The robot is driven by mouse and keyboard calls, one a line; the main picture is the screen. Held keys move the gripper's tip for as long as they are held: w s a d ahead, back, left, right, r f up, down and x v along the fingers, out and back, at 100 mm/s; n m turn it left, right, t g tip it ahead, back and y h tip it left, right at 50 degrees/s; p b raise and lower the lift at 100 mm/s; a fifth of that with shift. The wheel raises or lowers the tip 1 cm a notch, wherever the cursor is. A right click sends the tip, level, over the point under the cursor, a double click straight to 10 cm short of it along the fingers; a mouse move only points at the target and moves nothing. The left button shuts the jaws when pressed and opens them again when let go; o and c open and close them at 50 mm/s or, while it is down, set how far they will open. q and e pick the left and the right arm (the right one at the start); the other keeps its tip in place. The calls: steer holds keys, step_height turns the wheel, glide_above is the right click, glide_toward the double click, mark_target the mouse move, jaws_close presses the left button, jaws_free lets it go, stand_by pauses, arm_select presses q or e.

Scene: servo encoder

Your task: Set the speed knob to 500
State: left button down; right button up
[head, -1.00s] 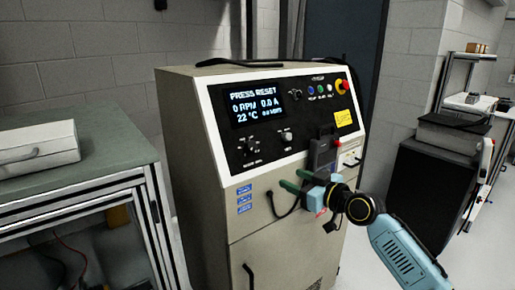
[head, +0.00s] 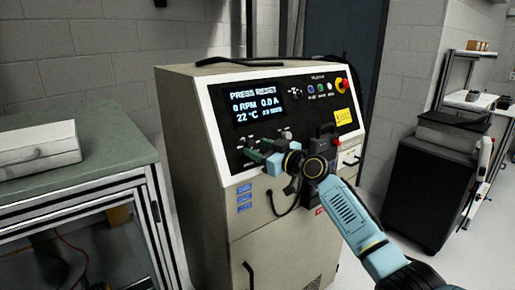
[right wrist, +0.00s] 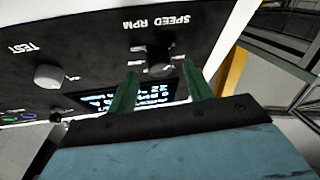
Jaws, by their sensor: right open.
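The beige machine's black control panel (head: 310,108) has a lit display (head: 257,106) reading "PRESS RESET", 0 RPM, 0.0 A and 22 °C. In the right wrist view the dark speed knob (right wrist: 157,66) sits by the upside-down label "SPEED RPM". My open right gripper (right wrist: 160,78) has its green fingertips on either side of the knob in that picture; I cannot tell if they touch it. In the head view the right gripper (head: 257,153) is at the panel's lower left and mostly hides this knob. The knob's setting is unreadable. My left gripper is not in view.
A grey knob (right wrist: 48,76) marked TEST is beside the speed knob. A red emergency button (head: 342,85) and small buttons (head: 321,88) are at the panel's upper right. A green-topped bench (head: 90,150) stands left and a black cabinet (head: 435,185) right.

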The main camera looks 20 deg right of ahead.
steer(key=shift+w+a, duration=0.3)
steer(key=shift+w, duration=0.25)
steer(key=c, duration=1)
steer(key=shift+o, duration=0.2)
steer(key=m+h+p, duration=0.2)
steer(key=m+p, duration=0.2)
steer(key=m+t+h+p, duration=0.1)
steer(key=m+h+p, duration=0.1)
steer(key=m+p, duration=0.2)
steer(key=m+h+p, duration=0.2)
steer(key=m+p, duration=0.2)
steer(key=p, duration=0.2)
steer(key=shift+s+a+r+t, duration=0.15)
steer(key=shift+a+r+t, duration=0.15)
steer(key=shift+a, duration=0.1)
steer(key=shift+f+m+h+p, duration=0.2)
steer(key=shift+m+h+p, duration=0.2)
steer(key=shift+m+p, duration=0.7)
steer(key=o, duration=1)
steer(key=shift+c, duration=0.2)
